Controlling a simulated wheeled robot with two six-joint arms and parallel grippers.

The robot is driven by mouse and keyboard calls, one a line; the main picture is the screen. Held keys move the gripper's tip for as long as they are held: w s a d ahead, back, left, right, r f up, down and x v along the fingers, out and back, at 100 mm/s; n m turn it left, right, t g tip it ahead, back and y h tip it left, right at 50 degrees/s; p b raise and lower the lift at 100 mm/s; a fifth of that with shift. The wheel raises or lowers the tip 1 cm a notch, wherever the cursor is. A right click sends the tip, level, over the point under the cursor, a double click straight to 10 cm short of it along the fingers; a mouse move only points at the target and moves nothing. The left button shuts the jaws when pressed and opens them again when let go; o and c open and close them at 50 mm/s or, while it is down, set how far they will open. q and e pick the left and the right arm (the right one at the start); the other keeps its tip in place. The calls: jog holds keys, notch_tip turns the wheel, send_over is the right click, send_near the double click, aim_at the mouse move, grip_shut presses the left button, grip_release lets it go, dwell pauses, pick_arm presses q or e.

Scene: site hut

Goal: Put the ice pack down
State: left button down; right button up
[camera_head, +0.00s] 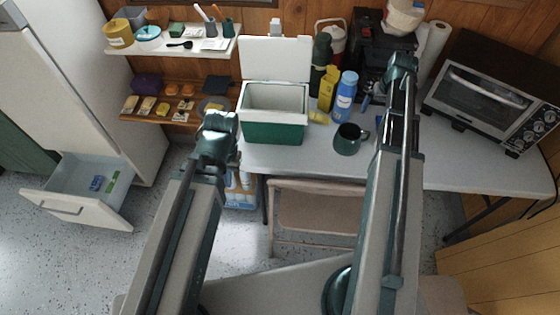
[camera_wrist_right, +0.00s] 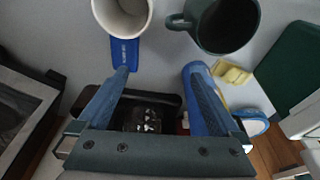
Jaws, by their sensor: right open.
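A flat blue ice pack (camera_wrist_right: 124,53) with small white print lies on the table in the right wrist view, partly behind a white cup (camera_wrist_right: 122,14) and one fingertip. In the head view my right arm covers most of that spot. My right gripper (camera_wrist_right: 157,69) is open above the table, with nothing held between its fingers; one fingertip overlaps the pack's edge in the picture, and I cannot tell if they touch. My left gripper (camera_head: 217,132) is in front of the cooler's left side; its fingers are hidden.
A dark green mug (camera_head: 347,139) stands left of my right arm. The open green cooler (camera_head: 273,132), blue bottle (camera_head: 345,97) and yellow bottle (camera_head: 328,88) stand behind. A toaster oven (camera_head: 487,100) is at the right. An open drawer (camera_head: 67,208) is at the left.

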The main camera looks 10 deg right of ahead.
jog(key=s+a+n+g, duration=0.1)
jog(key=s+a+n, duration=0.15)
jog(key=a, duration=1.05)
jog(key=s+a+n+g, duration=0.1)
jog(key=s+a, duration=0.2)
jog(key=a, duration=0.9)
jog(key=s+a+n+g, duration=0.1)
jog(key=s+a+n, duration=0.2)
jog(key=s+a, duration=0.9)
jog(key=a, duration=0.3)
jog(key=shift+f+h, duration=0.2)
jog(key=shift+h, duration=0.2)
jog(key=shift+s, duration=0.1)
